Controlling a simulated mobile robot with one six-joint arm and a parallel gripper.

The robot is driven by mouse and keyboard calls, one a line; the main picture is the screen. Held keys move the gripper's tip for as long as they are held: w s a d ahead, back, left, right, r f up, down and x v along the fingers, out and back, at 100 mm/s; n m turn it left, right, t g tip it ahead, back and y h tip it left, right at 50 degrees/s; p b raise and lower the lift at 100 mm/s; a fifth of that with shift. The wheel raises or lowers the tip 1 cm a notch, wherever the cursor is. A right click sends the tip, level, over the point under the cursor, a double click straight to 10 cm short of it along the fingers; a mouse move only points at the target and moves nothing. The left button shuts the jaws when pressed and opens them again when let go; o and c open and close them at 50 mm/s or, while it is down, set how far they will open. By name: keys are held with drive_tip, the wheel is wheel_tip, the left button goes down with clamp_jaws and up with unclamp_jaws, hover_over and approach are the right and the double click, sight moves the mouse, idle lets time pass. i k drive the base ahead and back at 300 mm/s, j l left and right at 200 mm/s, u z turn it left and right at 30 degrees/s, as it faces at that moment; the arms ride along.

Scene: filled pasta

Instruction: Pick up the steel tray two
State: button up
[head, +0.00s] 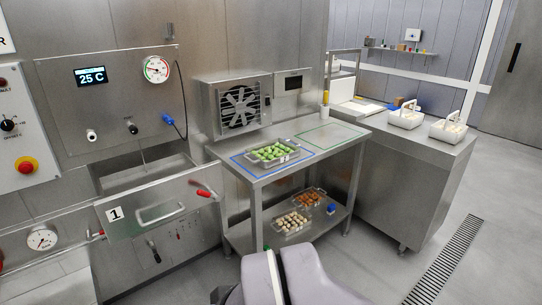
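A steel tray (287,158) filled with green pieces stands on the steel table, inside a blue outline (240,161). A small white label shows on its front, too small to read. Two more trays stand on the lower shelf: one with pale pieces (291,231) and one with orange-brown pieces (321,204). I cannot tell by a readable mark which tray is number two. A grey part of my arm shows at the bottom centre, in front of the table. My gripper is not in view.
A green outline (333,137) beside the tray on the table is empty. A panel marked 1 (152,213) juts out at the left. The floor at the right is clear.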

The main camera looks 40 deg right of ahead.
sight(269, 154)
drive_tip(key=i+l, duration=0.15)
drive_tip(key=l, duration=0.25)
drive_tip(key=i+l+u, duration=0.15)
drive_tip(key=l, duration=0.3)
drive_tip(key=i+l, duration=0.15)
drive_tip(key=l, duration=0.25)
drive_tip(key=i+l+u, duration=0.1)
drive_tip(key=l, duration=0.35)
drive_tip(key=i+l, duration=0.15)
drive_tip(key=l, duration=0.3)
drive_tip(key=i+l+u, duration=0.15)
drive_tip(key=l, duration=0.7)
drive_tip(key=i+u, duration=0.05)
drive_tip(key=i, duration=0.05)
